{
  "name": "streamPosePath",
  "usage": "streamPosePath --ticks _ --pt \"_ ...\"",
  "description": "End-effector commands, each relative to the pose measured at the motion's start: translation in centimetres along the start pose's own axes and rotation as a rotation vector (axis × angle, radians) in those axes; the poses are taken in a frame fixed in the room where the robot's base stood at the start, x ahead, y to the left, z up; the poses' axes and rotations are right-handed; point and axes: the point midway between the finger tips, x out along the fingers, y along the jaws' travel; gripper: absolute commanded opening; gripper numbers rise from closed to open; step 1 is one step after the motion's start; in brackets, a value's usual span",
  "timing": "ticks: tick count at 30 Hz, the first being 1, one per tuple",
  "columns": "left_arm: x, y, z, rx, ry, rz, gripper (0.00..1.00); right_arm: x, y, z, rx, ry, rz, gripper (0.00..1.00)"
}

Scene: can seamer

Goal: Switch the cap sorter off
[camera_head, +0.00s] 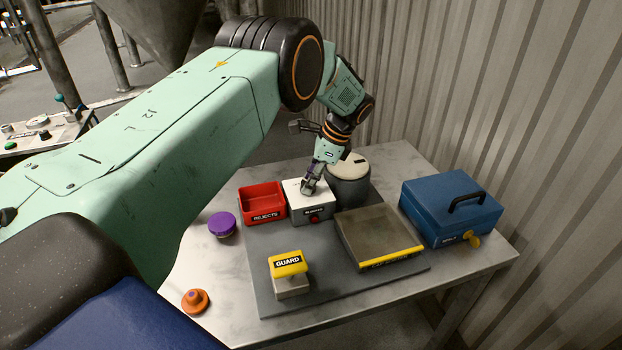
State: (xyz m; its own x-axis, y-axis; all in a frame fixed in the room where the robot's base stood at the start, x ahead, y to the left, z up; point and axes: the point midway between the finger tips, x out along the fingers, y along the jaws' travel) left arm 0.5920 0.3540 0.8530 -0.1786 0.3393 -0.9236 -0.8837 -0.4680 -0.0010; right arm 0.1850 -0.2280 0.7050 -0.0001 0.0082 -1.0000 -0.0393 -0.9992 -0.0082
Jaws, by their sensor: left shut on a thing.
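My left gripper (309,187) reaches down from the back of the table to the top of a grey box with a white top (298,196). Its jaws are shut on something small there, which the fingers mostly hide. The box has a dark label too small to read and a red knob or button (314,219) on its front. A grey drum with a pale lid (350,180) stands just right of it. I cannot tell for sure which of these is the cap sorter. My right gripper is not in view.
On the table (215,265) are a red REJECTS bin (262,199), a purple cap (222,225), a yellow-topped GUARD block (290,276), a flat tray with a yellow edge (378,238), a blue case (450,207) and an orange knob (195,301). A corrugated wall (480,80) stands behind at right.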

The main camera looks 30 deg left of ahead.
Motion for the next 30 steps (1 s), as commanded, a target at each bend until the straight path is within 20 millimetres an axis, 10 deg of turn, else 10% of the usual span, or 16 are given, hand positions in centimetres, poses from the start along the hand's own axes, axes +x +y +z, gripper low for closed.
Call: streamPosePath --ticks 1,2,10,20,30 --pt "0.2 0.1 0.1 -0.001 -0.003 0.004 0.01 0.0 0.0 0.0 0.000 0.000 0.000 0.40" --pt "0.2 0.1 0.1 0.000 -0.003 0.004 0.33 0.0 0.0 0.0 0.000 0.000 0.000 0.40" --pt "0.1 0.0 0.1 0.000 -0.001 0.002 0.56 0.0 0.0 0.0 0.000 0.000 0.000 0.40" --pt "-0.2 0.0 0.0 0.001 0.000 0.000 0.56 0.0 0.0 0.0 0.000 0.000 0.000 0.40" --pt "-6.0 -0.1 0.0 0.001 0.001 -0.004 0.56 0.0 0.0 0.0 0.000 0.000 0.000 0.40"
